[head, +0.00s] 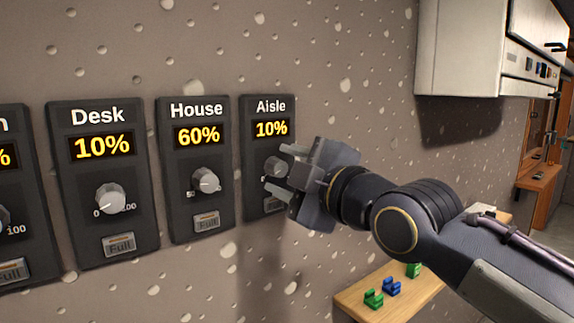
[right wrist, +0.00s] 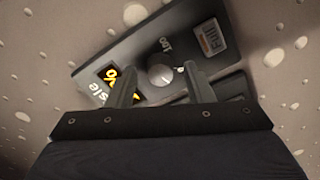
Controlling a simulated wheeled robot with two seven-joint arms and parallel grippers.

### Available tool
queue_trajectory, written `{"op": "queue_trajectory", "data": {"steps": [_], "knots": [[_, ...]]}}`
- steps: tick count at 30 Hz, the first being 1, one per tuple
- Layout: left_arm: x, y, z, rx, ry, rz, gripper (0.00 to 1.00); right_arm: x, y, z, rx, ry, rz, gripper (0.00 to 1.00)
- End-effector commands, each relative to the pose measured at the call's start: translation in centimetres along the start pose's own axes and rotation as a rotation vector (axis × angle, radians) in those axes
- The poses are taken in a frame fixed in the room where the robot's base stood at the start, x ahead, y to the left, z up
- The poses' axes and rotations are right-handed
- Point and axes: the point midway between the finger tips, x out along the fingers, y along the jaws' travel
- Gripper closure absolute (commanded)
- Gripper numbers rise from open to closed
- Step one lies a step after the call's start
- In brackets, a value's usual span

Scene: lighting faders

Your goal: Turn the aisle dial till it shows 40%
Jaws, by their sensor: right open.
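The Aisle panel (head: 268,105) is on the wall, and its display (head: 271,128) reads 10%. Its grey round dial (head: 273,167) is partly hidden behind my right gripper (head: 277,170) in the head view. In the right wrist view the dial (right wrist: 160,70) shows between and just beyond the two fingers of my right gripper (right wrist: 158,84). The fingers are open, one on each side of the dial; I cannot tell whether either touches it. The Aisle display (right wrist: 108,82) is partly covered by a finger there. My left gripper is not in view.
The House panel (head: 196,108) reads 60% and the Desk panel (head: 98,105) reads 10%; another panel (head: 12,190) is cut off at left. A wooden shelf (head: 350,301) with small green and blue pieces is below my right arm. A white cabinet (head: 462,50) hangs at upper right.

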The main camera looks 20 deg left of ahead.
Motion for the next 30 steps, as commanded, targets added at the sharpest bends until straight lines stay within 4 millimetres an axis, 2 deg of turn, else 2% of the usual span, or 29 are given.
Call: {"op": "queue_trajectory", "data": {"steps": [6, 16, 23, 30], "knots": [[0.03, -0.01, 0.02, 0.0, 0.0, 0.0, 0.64, 0.04, -0.05, 0.03, 0.0, 0.0, 0.0, 0.53], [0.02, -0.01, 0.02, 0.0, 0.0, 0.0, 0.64, 0.02, -0.05, 0.03, 0.0, -0.001, -0.001, 0.96], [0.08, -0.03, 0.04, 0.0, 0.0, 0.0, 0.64, 0.01, -0.09, 0.04, 0.015, -0.001, -0.001, 0.97], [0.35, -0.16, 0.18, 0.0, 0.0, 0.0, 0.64, 0.02, -0.19, 0.03, 0.112, 0.0, -0.003, 0.97]]}}
